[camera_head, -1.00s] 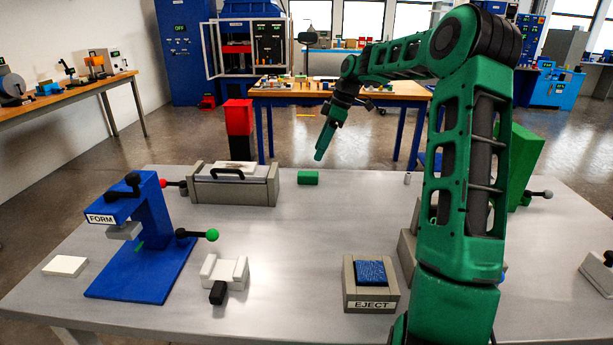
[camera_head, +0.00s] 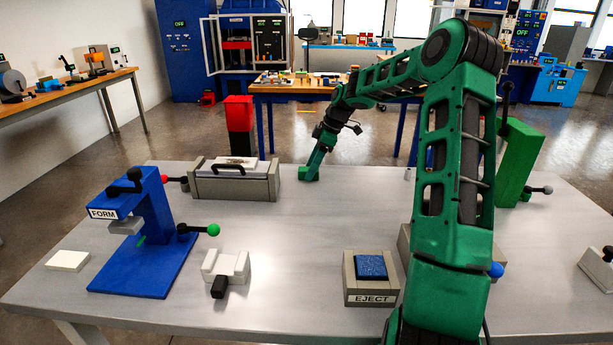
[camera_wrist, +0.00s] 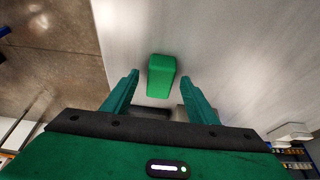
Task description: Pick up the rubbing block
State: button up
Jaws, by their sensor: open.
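The rubbing block appears to be the small green block (camera_wrist: 161,76), lying on the grey table top. In the wrist view it lies ahead of and between the two open fingers of my gripper (camera_wrist: 158,84), with space on both sides. In the head view my gripper (camera_head: 312,170) is low over the far part of the table, pointing down at the green block (camera_head: 308,177). The fingers hide part of the block there, and I cannot tell from this view whether they touch it.
A grey box with a black handle (camera_head: 232,187) stands just left of the block. A blue FORM press (camera_head: 150,235), a white fixture (camera_head: 226,266) and an EJECT stand (camera_head: 370,290) with a blue pad are nearer. The table's middle (camera_head: 300,235) is clear.

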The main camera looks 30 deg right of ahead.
jog(key=shift+a+f, duration=0.15)
jog(key=shift+f, duration=0.2)
jog(key=shift+w, duration=0.1)
jog(key=shift+c, duration=0.3)
jog(key=c, duration=1.1)
jog(key=shift+r, duration=0.1)
notch_tip(320, 180, up, 18)
jog(key=shift+o, duration=0.7)
